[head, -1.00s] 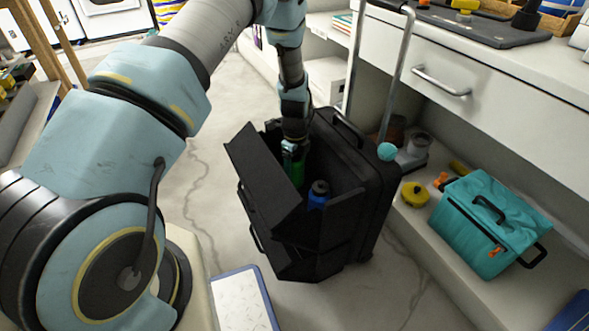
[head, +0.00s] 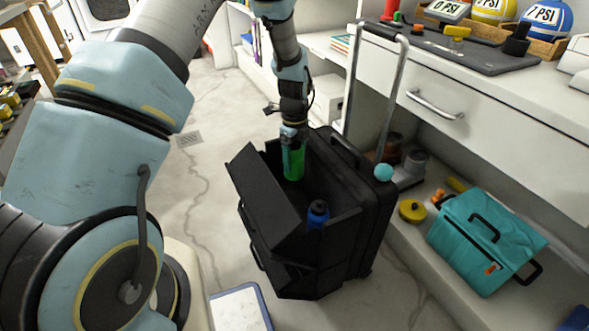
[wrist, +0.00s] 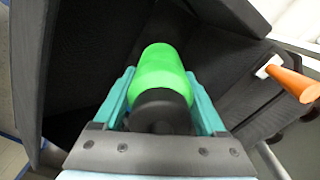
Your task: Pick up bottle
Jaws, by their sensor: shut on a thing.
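A green bottle (head: 293,164) is in my gripper (head: 292,140), at the mouth of an open black case (head: 262,196). In the wrist view the green bottle (wrist: 161,72) has a dark cap end toward the camera and sits between the two teal fingers of my gripper (wrist: 160,100), which is shut on it. The bottle's lower end is over or inside the case; I cannot tell if it touches anything. A blue bottle (head: 317,215) with a dark cap stands in the front part of the case.
The case has a tall metal handle (head: 396,90) and stands against a white drawer unit (head: 500,120). A teal bag (head: 485,240) and a yellow disc (head: 412,211) lie on the low shelf at right. An orange object (wrist: 292,80) shows in the wrist view. Floor at left is clear.

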